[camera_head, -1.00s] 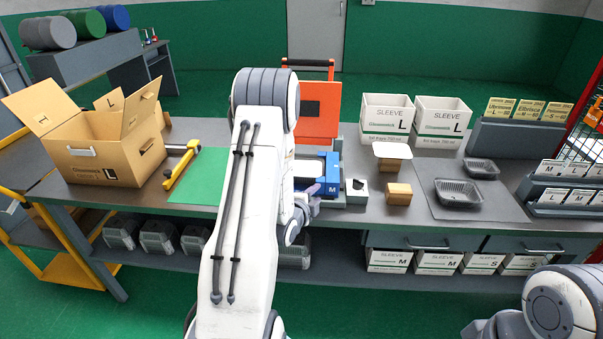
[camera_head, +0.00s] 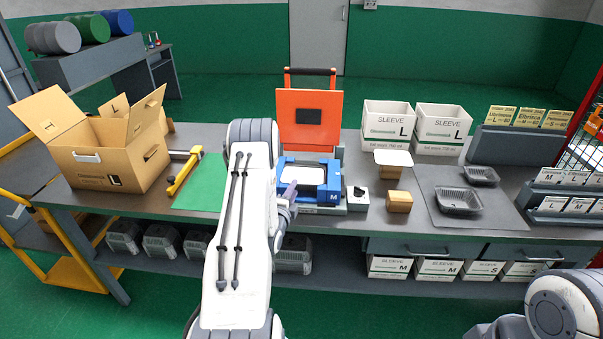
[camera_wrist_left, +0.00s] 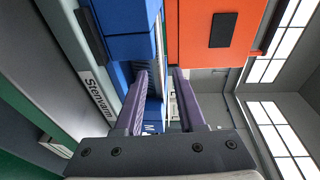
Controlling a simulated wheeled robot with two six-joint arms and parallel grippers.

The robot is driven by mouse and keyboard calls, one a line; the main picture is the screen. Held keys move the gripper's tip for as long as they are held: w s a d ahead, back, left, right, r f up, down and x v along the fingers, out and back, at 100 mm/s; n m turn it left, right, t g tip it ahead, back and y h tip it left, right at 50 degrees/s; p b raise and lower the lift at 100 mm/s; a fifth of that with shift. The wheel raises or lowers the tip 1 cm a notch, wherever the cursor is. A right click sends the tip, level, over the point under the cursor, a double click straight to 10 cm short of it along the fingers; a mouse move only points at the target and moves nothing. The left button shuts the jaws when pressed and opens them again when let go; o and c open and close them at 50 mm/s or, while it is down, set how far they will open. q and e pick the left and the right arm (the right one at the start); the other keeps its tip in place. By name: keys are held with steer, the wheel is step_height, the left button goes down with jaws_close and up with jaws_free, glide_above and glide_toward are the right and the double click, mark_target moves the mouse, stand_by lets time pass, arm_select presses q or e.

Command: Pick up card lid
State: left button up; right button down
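A flat white card lid (camera_head: 393,157) appears to lie on a small tan block on the bench, right of the blue sealing machine. My left gripper (camera_head: 288,192) is at the front left of the blue machine (camera_head: 331,187), well to the left of that card. In the left wrist view its purple fingers (camera_wrist_left: 163,88) are apart with nothing between them. The blue machine's frame and raised orange cover (camera_wrist_left: 218,38) are close beyond the fingers. A white surface (camera_head: 303,175) shows inside the blue frame; I cannot tell what it is. The right gripper is out of view.
A wooden block (camera_head: 399,202) and a small white box (camera_head: 357,198) stand near the bench front. Black trays (camera_head: 458,200) lie on a grey mat at right. White sleeve boxes (camera_head: 388,125) stand behind. An open carton (camera_head: 100,165) and a green mat (camera_head: 203,185) are at left.

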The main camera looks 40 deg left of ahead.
mark_target(303, 176)
arm_select(q)
steer(key=shift+x, duration=1.2)
jaws_close()
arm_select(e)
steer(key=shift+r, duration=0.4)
arm_select(q)
steer(key=shift+r, duration=0.1)
